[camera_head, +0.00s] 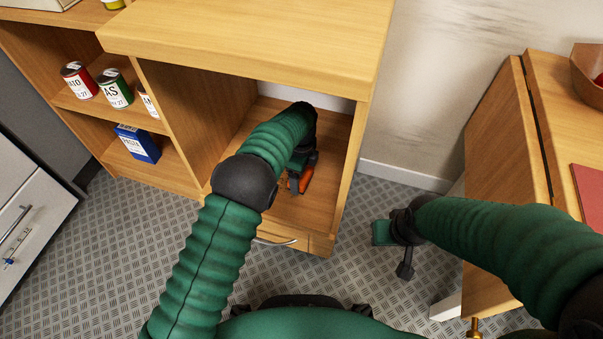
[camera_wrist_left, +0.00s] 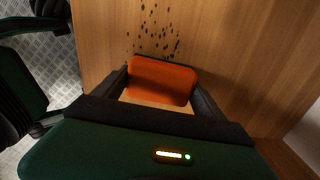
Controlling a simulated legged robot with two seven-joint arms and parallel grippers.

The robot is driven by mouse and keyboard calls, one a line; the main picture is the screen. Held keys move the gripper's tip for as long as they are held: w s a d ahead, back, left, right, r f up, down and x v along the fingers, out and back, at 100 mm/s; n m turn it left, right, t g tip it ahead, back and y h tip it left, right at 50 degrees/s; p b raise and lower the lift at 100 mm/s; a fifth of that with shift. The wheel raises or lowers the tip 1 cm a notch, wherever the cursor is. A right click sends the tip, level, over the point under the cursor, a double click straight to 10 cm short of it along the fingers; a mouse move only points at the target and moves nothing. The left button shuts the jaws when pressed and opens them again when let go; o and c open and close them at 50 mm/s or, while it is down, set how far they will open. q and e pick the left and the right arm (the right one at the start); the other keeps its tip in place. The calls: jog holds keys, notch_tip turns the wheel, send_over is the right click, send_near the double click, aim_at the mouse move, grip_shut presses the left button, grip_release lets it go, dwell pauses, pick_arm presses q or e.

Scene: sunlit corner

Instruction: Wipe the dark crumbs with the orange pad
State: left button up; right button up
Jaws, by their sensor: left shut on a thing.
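The orange pad (camera_wrist_left: 160,82) is between the fingers of my left gripper (camera_wrist_left: 162,95), which is shut on it, in the left wrist view. The head view shows the pad (camera_head: 306,180) at my left gripper (camera_head: 299,179), inside the open compartment of the wooden cabinet. Dark crumbs (camera_wrist_left: 157,32) lie scattered on the wooden surface just beyond the pad's far edge in the wrist view. In the head view I cannot make out the crumbs.
The cabinet's top (camera_head: 250,35) overhangs the compartment, with side walls on both sides. Cans (camera_head: 115,88) and a blue box (camera_head: 138,143) stand on shelves at left. A wooden table (camera_head: 545,120) stands at right. The patterned floor (camera_head: 110,240) is clear at left.

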pick_arm(q)
jog(key=shift+f, duration=0.45)
